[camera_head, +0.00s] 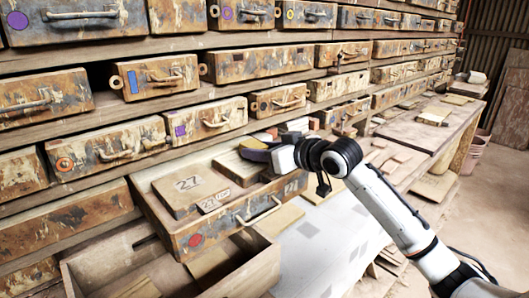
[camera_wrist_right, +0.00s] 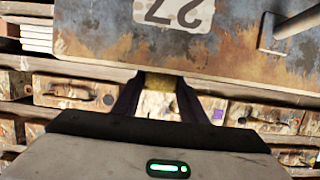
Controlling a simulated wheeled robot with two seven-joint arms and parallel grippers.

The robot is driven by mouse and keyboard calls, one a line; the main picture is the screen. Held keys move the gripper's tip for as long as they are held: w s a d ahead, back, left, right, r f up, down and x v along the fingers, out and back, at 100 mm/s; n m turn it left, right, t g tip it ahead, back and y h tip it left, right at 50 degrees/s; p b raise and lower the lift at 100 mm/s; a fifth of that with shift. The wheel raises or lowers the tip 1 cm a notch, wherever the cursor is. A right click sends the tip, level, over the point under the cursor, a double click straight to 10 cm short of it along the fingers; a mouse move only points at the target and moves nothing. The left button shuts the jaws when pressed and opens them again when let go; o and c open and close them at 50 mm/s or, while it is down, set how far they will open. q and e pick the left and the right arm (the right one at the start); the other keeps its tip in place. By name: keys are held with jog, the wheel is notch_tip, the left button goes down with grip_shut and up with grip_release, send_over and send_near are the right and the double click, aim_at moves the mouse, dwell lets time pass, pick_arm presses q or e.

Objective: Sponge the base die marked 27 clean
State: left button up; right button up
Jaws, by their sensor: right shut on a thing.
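An open drawer (camera_head: 196,232) with a red dot and a metal handle is pulled out of the shelves. In it lies a flat brown block marked 27 (camera_head: 182,186), with a small 27 label plate (camera_head: 214,201) beside it. My right gripper (camera_head: 258,152) is above the drawer's back right part, apart from the marked block. It is shut on a yellowish sponge (camera_head: 251,143), mostly hidden by the dark fingers. My left gripper is not in view.
A second, lower open drawer (camera_head: 262,262) stands in front. A pale work surface (camera_head: 325,235) with grey squares lies to the right. Other worn drawers (camera_head: 206,121) fill the shelves behind. A long bench (camera_head: 430,135) with flat pieces runs back right.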

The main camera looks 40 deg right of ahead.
jog(key=shift+w, duration=0.5)
jog(key=shift+s+f, duration=0.15)
jog(key=shift+s, duration=1.3)
jog(key=shift+w, duration=0.1)
jog(key=shift+w, duration=1.35)
jog(key=shift+s, duration=0.1)
jog(key=shift+s, duration=0.8)
